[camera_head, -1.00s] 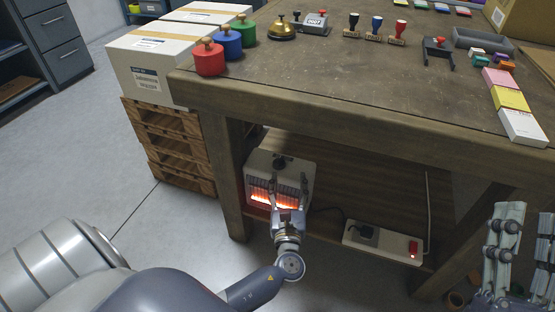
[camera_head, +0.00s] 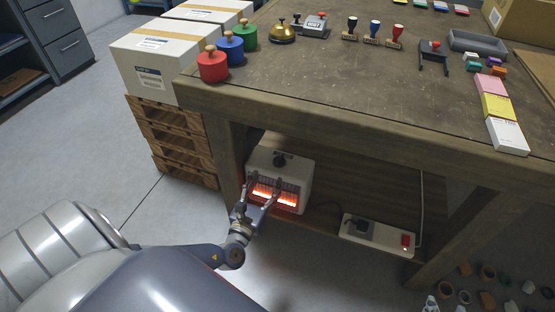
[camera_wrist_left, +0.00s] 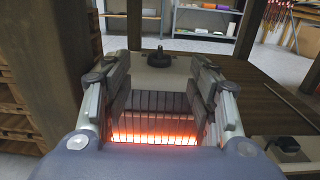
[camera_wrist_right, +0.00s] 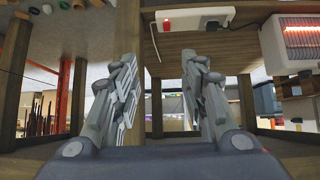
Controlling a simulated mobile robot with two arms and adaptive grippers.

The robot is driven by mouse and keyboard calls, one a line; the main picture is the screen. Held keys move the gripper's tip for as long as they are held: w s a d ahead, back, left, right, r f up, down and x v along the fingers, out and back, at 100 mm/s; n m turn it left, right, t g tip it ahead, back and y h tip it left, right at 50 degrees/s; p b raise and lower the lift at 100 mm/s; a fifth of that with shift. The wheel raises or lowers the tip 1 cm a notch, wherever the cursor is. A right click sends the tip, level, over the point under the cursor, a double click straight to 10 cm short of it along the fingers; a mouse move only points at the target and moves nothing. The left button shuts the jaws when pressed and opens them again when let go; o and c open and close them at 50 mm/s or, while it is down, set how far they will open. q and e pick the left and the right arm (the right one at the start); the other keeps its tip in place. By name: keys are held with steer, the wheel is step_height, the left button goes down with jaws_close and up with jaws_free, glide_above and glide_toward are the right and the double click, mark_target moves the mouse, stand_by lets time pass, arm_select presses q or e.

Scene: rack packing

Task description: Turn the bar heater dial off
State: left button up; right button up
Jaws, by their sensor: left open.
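The bar heater (camera_head: 292,176) stands on the shelf under the workbench, its bars glowing orange. Its black dial (camera_head: 280,160) is on the top, toward the back, and also shows in the left wrist view (camera_wrist_left: 159,59). My left gripper (camera_head: 262,189) is open in front of the heater's grille, apart from the dial. In the left wrist view its fingers (camera_wrist_left: 160,85) frame the glowing grille, with the dial beyond them. My right gripper (camera_wrist_right: 160,75) shows open and empty in the right wrist view, near the bench's underside.
A power strip (camera_head: 377,235) with a black plug and a lit red switch lies right of the heater. The bench top (camera_head: 330,85) overhangs it, and a bench leg (camera_head: 228,165) stands close to its left. Wooden pallets (camera_head: 172,140) stand further left.

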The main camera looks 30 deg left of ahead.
mark_target(277, 162)
arm_select(q)
steer(key=b+x, duration=0.2)
steer(key=x, duration=0.7)
steer(key=shift+w+a, duration=0.1)
steer(key=shift+w, duration=0.6)
arm_select(e)
steer(key=w+a+r+t+y, duration=0.2)
steer(key=w+r+t, duration=0.4)
steer(key=r, duration=0.3)
steer(key=shift+w+a, duration=0.2)
steer(key=shift+a, duration=0.3)
arm_select(q)
steer(key=c, duration=1.1)
